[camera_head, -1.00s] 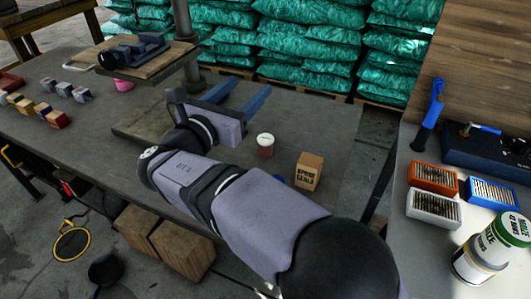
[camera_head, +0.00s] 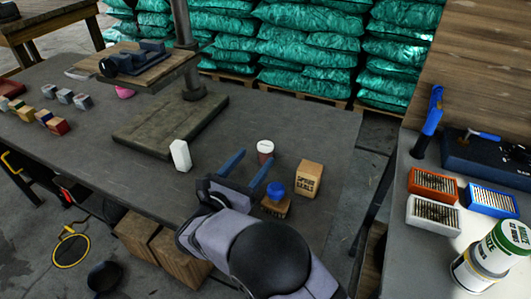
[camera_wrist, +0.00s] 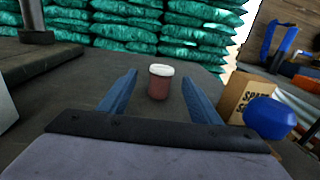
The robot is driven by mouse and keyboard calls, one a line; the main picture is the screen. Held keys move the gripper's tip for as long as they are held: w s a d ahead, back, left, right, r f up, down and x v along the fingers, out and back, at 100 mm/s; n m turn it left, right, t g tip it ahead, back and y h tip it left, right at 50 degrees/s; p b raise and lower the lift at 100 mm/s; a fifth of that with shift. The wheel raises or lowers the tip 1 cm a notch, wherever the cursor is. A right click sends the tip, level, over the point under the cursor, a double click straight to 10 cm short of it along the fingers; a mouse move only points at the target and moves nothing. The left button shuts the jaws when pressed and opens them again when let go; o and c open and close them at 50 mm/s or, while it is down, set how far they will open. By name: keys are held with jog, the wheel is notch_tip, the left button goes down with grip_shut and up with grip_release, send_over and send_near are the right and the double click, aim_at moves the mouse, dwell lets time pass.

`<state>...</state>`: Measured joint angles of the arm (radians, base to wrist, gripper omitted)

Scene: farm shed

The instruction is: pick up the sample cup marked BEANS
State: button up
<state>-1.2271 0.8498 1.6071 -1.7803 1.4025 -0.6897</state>
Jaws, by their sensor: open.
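A small cup with a white lid and a reddish-brown body (camera_head: 265,152) stands upright on the dark workbench. It also shows in the wrist view (camera_wrist: 159,84), with no readable marking. My gripper (camera_head: 257,156) is open and low over the bench, its two blue fingers pointing at this cup. In the wrist view, the cup appears between the fingertips (camera_wrist: 160,75), with a gap on each side. The fingers are not touching it; I cannot tell whether the tips reach past its near side.
A cardboard box (camera_head: 308,179) and a blue-knobbed wooden block (camera_head: 276,200) stand close to the right of my gripper. A white block (camera_head: 180,155) stands to the left, by a drill-press base (camera_head: 170,125). Labelled tubs (camera_head: 478,268) sit on the right bench.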

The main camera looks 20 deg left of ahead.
aim_at(269, 142)
jog(key=shift+w+d, duration=0.2)
jog(key=shift+w, duration=1.65)
jog(key=shift+w+d, duration=0.2)
jog(key=shift+w, duration=1.65)
jog(key=shift+w+d, duration=0.2)
jog(key=shift+w, duration=1.65)
jog(key=c, duration=1.1)
